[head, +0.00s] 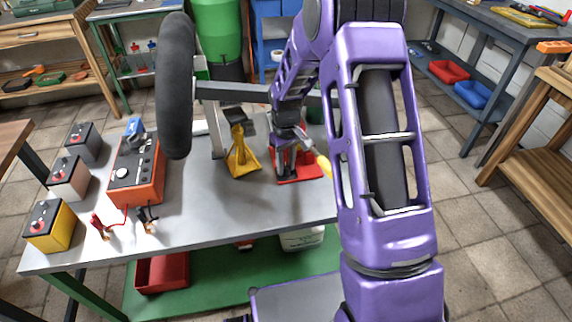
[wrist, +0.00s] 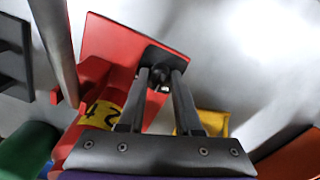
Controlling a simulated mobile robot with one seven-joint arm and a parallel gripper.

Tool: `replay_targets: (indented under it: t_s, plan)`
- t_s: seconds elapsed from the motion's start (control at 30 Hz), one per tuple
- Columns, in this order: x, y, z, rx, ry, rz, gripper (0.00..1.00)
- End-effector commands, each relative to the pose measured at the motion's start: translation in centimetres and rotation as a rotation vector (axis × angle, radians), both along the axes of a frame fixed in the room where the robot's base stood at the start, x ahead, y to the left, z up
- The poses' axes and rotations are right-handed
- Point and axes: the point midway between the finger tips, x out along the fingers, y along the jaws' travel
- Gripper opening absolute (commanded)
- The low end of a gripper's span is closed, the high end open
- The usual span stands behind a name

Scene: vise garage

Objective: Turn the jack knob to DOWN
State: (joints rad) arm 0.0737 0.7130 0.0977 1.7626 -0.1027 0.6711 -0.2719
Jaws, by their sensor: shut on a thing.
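The red jack (head: 300,178) stands on the grey bench, partly hidden behind my arm in the head view. In the wrist view its red body (wrist: 118,50) carries a yellow label with dark markings (wrist: 97,110). A small black knob (wrist: 155,56) sits on the red body. My gripper (wrist: 160,84) is shut on the knob, with a finger on each side of it. In the head view my gripper (head: 287,157) reaches down to the jack. I cannot read the knob's setting or any DOWN mark.
A yellow stand (head: 243,160) is close left of the jack. An orange charger box (head: 135,170) and several batteries stand at the bench's left. The bench front (head: 235,215) is clear.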

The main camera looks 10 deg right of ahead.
Motion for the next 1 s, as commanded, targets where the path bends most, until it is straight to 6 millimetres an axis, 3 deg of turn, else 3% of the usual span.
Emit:
replay_targets:
  t_s: [0.6,1.0]
  plan:
    - [0.02,0.02,0.07,-0.001,0.000,-0.549,0.00]
    - [0.02,-0.03,0.03,-0.001,-0.001,-0.732,0.00]
